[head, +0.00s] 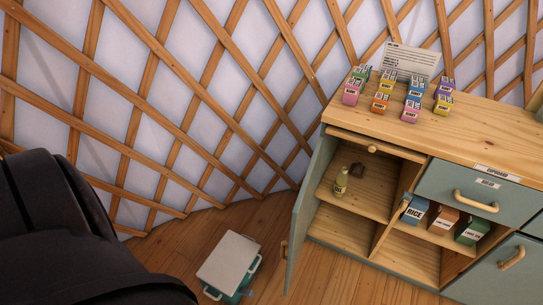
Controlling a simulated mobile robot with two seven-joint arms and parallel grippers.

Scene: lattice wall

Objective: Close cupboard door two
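A wooden cupboard (465,145) with green fronts stands at the right. The open inside shows wooden shelves and a divider. Another green front with a handle (512,258) at the lower right looks shut. No number is readable on the doors, so I cannot tell which is door two. Neither of my grippers is in view.
A bottle (341,180) and boxes, one marked RICE (415,211), stand inside. A drawer (480,190) is shut. Small coloured boxes and a sign (411,60) stand on top. A pale-lidded case (229,260) sits on the floor left of the open door.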

